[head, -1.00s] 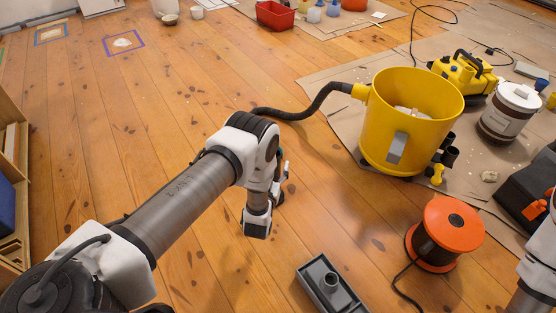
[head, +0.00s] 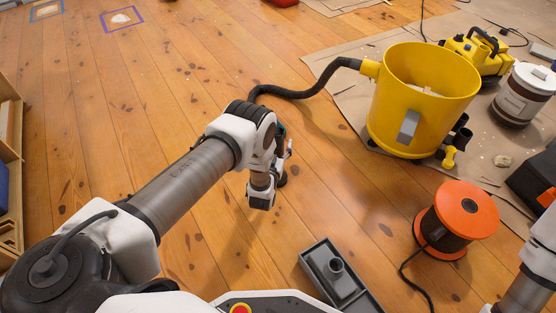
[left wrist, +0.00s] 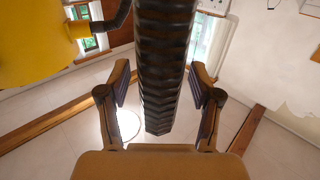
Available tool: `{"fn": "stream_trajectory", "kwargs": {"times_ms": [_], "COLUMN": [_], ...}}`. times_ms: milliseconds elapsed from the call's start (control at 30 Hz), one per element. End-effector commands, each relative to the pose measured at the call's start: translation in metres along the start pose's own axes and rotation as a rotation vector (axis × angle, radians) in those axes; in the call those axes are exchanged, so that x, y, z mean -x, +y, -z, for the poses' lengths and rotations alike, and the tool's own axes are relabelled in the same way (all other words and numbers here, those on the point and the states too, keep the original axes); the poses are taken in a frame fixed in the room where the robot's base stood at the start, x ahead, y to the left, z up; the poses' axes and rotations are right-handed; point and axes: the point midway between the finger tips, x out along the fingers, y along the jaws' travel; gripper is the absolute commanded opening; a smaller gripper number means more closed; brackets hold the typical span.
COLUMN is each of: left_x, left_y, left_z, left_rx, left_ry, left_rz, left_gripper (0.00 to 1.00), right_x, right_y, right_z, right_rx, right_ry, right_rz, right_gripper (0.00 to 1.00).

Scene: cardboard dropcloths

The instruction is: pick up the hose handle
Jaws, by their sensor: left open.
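A black ribbed hose (head: 318,88) runs from the yellow bucket (head: 392,108) toward the left and passes behind my left arm. Its handle end is hidden there in the head view. In the left wrist view a thick black ribbed length (left wrist: 165,62), which looks like the hose's end part, lies between the fingers of my left gripper (left wrist: 161,88). The fingers are open, one on each side, with a visible gap to it. The bucket also shows at the top left of that view (left wrist: 35,40). My right gripper is out of view; only part of that arm shows at the right edge.
A grey tray-like box (head: 315,262) stands on the wooden floor near my base. An orange cable reel (head: 465,212) with a loose black cable stands to its right. A lidded jar (head: 523,98) and a yellow machine (head: 475,55) stand behind. The floor at left is mostly clear.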

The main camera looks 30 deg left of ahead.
Motion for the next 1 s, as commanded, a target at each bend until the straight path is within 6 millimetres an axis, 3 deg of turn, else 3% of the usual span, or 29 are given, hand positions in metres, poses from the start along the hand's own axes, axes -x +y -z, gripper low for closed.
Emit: {"fn": "stream_trajectory", "kwargs": {"times_ms": [133,300,667,1000], "left_x": [0.001,0.001,0.001,0.002], "left_y": [0.0,0.0,0.0,0.0], "left_z": [0.001,0.001,0.004,0.046], "left_rx": [0.0,0.0,0.0,0.0], "left_ry": [-0.001,-0.001,0.0,0.0], "left_rz": [0.0,0.0,0.0,0.0], "left_gripper": [0.61,0.01,0.0,0.0], "right_x": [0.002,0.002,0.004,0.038], "right_y": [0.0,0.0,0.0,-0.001], "right_z": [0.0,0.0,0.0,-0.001], "right_rx": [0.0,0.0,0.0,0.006], "right_ry": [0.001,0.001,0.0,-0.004], "right_rz": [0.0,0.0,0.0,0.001], "right_gripper": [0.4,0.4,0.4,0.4]}}
